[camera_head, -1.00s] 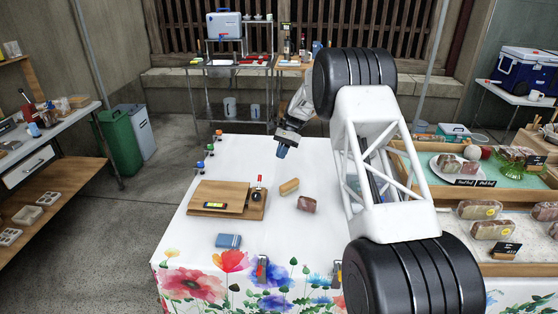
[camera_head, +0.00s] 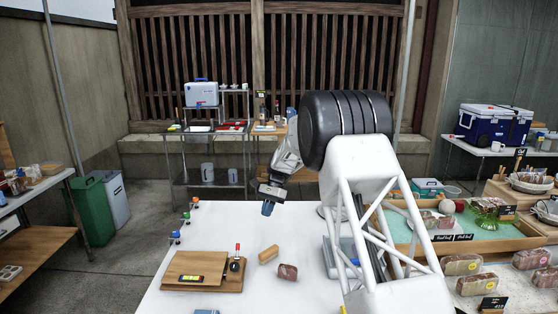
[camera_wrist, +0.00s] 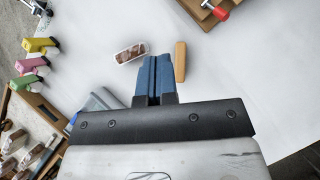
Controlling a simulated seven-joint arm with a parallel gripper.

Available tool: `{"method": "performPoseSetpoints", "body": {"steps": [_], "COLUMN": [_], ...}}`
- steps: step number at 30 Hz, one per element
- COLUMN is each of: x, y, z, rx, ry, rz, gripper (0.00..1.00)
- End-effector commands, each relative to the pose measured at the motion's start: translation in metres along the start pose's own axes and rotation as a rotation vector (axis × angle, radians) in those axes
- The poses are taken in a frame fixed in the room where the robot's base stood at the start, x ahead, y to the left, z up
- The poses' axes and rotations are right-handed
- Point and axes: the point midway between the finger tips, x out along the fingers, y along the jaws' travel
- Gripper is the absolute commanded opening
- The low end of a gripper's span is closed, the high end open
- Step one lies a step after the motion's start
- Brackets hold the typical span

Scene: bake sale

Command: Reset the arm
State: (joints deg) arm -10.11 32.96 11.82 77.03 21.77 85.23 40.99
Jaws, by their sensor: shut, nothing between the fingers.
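My gripper (camera_head: 268,208) hangs over the far part of the white table (camera_head: 225,222), its blue fingers pointing down. In the wrist view the two blue fingers (camera_wrist: 153,80) are pressed together with nothing between them. A wrapped brown loaf (camera_head: 287,272) and a tan block (camera_head: 268,254) lie on the table, nearer the camera than the gripper. In the wrist view the loaf (camera_wrist: 131,53) shows left of the fingertips and the tan block (camera_wrist: 180,61) right of them, both apart from the fingers. My arm hides part of the table's right side.
A wooden board (camera_head: 190,268) with a red-handled tool (camera_head: 237,258) lies on the left of the table. A wooden display tray (camera_head: 520,240) with cakes stands right. A grey device (camera_head: 340,258) sits partly behind my arm.

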Motion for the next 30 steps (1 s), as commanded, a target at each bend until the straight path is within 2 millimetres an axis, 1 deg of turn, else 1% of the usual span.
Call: {"method": "performPoseSetpoints", "body": {"steps": [1, 3, 12, 21, 30], "x": [-0.008, -0.016, -0.045, -0.065, -0.076], "y": [0.009, 0.022, 0.077, 0.134, 0.193], "z": [0.008, 0.018, 0.060, 0.103, 0.145], "rx": [-0.009, -0.023, -0.084, -0.147, -0.209], "ry": [0.013, 0.030, 0.104, 0.181, 0.259], "rz": [-0.005, -0.012, -0.032, -0.047, -0.055], "gripper": [0.00, 0.00, 0.00, 0.00, 0.00]}}
